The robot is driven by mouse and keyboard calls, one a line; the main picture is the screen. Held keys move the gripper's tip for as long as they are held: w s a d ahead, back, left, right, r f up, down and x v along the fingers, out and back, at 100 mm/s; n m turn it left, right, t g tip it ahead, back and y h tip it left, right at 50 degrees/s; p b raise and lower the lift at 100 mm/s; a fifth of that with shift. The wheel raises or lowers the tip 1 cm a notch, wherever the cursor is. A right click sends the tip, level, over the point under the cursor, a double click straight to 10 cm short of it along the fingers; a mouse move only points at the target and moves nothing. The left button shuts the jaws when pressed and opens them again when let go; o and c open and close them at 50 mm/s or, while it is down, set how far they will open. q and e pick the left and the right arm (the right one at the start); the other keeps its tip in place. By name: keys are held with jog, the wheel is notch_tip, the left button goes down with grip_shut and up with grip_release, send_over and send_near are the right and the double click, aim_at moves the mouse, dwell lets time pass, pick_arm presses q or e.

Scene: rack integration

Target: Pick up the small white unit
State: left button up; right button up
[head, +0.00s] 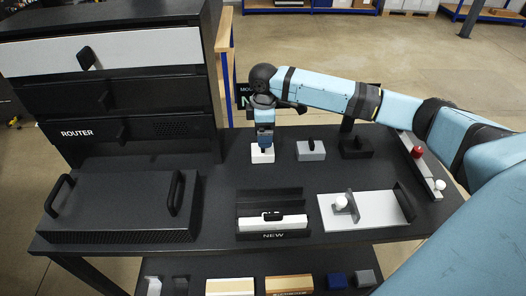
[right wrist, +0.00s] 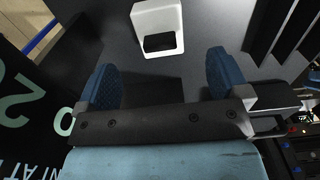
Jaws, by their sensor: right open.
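The small white unit (head: 262,153) stands on the dark table, at the back near the middle in the head view. In the right wrist view the white unit (right wrist: 157,28) shows a dark recess or handle on its near side, and it lies beyond the fingertips, roughly centred between them. My right gripper (head: 265,139) points down just above the white unit. Its two blue fingers are spread apart and empty in the right wrist view (right wrist: 163,75). My left gripper is not in view.
A grey unit (head: 311,151) and a black unit (head: 356,148) stand right of the white one. The router rack (head: 120,100) is at the left, with a black handled case (head: 118,208) before it. A NEW holder (head: 272,222) and white plate (head: 365,212) lie in front.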

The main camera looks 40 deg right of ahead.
aim_at(263, 150)
notch_tip(263, 150, down, 9)
jog(key=shift+w+a+r, duration=0.1)
jog(key=shift+w+a, duration=0.05)
jog(key=c, duration=1.1)
jog(key=shift+r, duration=0.15)
